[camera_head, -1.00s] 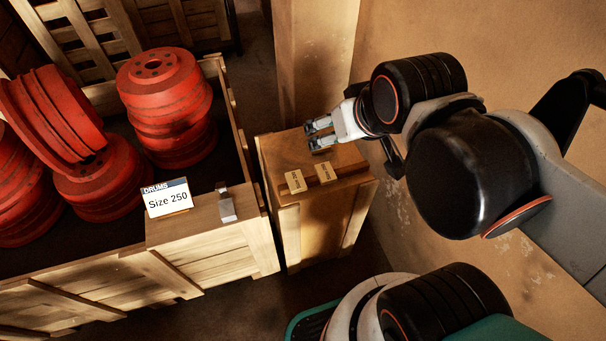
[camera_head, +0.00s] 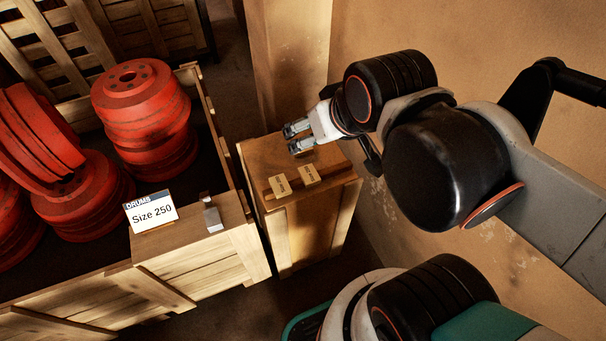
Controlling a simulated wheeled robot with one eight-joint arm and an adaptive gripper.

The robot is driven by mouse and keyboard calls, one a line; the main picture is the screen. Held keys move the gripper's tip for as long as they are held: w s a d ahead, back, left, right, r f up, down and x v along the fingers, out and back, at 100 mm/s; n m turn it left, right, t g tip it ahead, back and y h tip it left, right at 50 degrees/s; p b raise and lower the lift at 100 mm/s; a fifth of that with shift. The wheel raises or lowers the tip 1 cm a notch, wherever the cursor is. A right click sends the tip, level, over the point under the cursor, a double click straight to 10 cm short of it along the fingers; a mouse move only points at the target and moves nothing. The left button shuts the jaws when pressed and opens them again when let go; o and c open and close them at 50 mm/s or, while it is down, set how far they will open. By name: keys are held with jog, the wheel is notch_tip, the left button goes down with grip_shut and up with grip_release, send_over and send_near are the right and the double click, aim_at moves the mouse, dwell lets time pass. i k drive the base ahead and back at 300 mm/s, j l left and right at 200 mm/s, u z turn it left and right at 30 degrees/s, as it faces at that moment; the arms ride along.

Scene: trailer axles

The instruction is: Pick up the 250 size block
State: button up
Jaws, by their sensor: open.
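Two small tan wooden blocks with dark markings lie side by side near the front edge of the narrow wooden crate's top: a left block (camera_head: 279,186) and a right block (camera_head: 309,176). Their markings are too small to read, so I cannot tell which is the 250 size. My gripper (camera_head: 290,139) is open and empty, its fingers pointing left. It shows above and behind the blocks in the picture, apart from them.
The narrow crate (camera_head: 306,228) stands beside a large crate (camera_head: 210,268) of red drums (camera_head: 143,105). A "DRUMS Size 250" sign (camera_head: 151,212) and a small grey metal piece (camera_head: 212,214) are on the large crate's corner. A wall (camera_head: 480,60) rises at the right.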

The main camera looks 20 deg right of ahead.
aim_at(309, 177)
jog(key=k+l+z, duration=0.1)
jog(key=k+z, duration=0.2)
jog(key=k, duration=0.15)
jog(key=k+l+z, duration=0.25)
jog(key=k, duration=0.15)
jog(key=k+l+z, duration=0.2)
jog(key=k, duration=0.3)
jog(key=k+l+z, duration=0.2)
jog(key=k, duration=0.25)
jog(key=i+z, duration=0.1)
jog(key=i, duration=0.15)
